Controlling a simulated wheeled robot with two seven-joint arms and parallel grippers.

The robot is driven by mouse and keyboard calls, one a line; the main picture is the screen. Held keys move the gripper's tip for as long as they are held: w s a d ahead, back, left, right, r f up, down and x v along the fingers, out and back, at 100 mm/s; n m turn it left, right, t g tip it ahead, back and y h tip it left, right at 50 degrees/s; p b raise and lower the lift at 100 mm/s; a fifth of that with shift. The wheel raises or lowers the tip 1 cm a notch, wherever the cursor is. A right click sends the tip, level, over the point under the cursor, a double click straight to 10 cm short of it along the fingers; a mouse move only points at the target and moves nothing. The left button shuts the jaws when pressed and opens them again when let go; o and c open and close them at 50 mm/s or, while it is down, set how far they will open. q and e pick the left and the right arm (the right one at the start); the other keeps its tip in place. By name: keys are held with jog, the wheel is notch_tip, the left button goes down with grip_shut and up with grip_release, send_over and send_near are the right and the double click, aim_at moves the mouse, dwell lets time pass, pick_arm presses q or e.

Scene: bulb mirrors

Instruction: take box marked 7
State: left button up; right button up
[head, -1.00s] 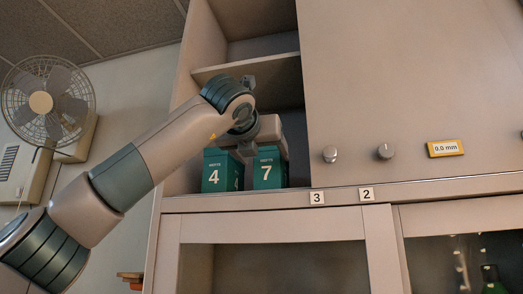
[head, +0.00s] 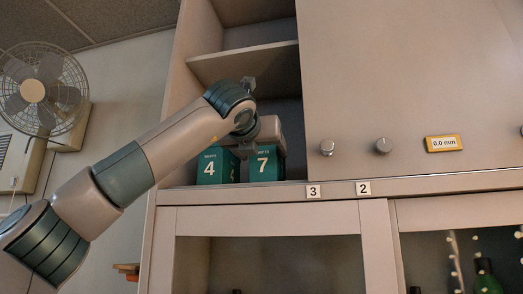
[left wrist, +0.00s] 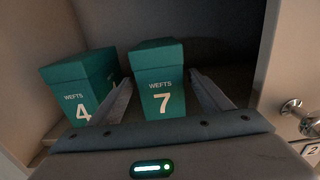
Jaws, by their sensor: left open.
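The green box marked 7 (head: 264,165) stands upright on the lower cabinet shelf. In the left wrist view the box marked 7 (left wrist: 159,80) sits between the two fingers of my open left gripper (left wrist: 163,100), one finger on each side. I cannot tell whether the fingers touch it. In the head view my left wrist hides the upper part of the box, and the left gripper (head: 262,148) is partly hidden by my own arm. My right gripper is in neither view.
A similar green box marked 4 (head: 214,167) stands just left of the box marked 7; it also shows in the left wrist view (left wrist: 82,88). The left finger is in the narrow gap between them. A cabinet door panel (head: 400,80) with knobs stands at the right. A fan (head: 40,90) is at the far left.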

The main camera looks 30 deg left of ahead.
pick_arm(q)
jog(key=shift+w, duration=0.4)
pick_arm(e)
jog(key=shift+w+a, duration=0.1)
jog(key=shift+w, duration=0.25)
pick_arm(q)
jog(key=c, duration=0.9)
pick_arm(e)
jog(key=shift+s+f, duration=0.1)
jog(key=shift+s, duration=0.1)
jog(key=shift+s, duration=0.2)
pick_arm(q)
jog(key=shift+r, duration=0.25)
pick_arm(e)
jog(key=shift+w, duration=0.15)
pick_arm(q)
jog(key=shift+a+r+p, duration=0.1)
jog(key=shift+r+p, duration=0.5)
jog(key=shift+r, duration=0.3)
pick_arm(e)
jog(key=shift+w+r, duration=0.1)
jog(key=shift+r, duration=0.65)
